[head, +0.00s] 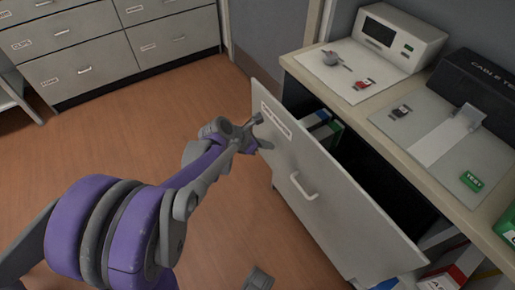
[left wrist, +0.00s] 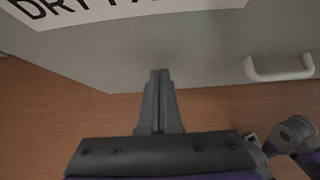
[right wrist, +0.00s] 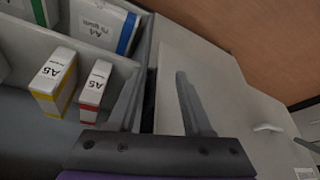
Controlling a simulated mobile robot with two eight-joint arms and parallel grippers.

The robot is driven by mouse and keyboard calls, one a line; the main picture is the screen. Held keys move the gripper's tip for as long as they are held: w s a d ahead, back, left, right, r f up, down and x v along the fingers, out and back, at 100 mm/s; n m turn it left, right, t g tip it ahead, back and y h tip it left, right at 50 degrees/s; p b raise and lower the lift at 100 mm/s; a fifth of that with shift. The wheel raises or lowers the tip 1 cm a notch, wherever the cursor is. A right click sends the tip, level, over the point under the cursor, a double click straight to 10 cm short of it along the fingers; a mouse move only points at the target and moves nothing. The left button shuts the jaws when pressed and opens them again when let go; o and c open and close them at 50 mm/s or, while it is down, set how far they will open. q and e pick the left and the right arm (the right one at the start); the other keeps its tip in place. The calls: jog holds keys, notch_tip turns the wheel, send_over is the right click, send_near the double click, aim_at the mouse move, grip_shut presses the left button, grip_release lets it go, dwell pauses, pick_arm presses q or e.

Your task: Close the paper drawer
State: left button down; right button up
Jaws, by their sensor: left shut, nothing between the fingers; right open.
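The paper drawer (head: 330,200) is pulled out from the cabinet, with paper packs (head: 325,130) showing inside near its far end. Its pale front carries a white handle (head: 303,187) and a label (head: 277,120), which reads "DRY PA…" in the left wrist view (left wrist: 100,12). My left gripper (head: 258,132) is shut and empty at the front's far upper part, close to the label. In the left wrist view its fingertips (left wrist: 160,74) point at the drawer front; I cannot tell whether they touch. My right gripper (right wrist: 158,100) is open and empty, beside the pale front.
A counter (head: 375,112) above the drawer holds a white device (head: 395,38), a black case (head: 480,80) and a green block (head: 472,181). Grey drawer cabinets (head: 110,50) stand behind; brown floor lies clear before the drawer.

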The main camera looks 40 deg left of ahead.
pick_arm(q)
jog(key=shift+w+d, duration=0.15)
jog(key=shift+w, duration=0.15)
jog(key=w+d+b, duration=0.1)
jog(key=w+d, duration=0.3)
jog(key=w, duration=0.6)
jog(key=shift+w+d, duration=0.2)
jog(key=shift+w, duration=0.2)
jog(key=shift+r, duration=0.1)
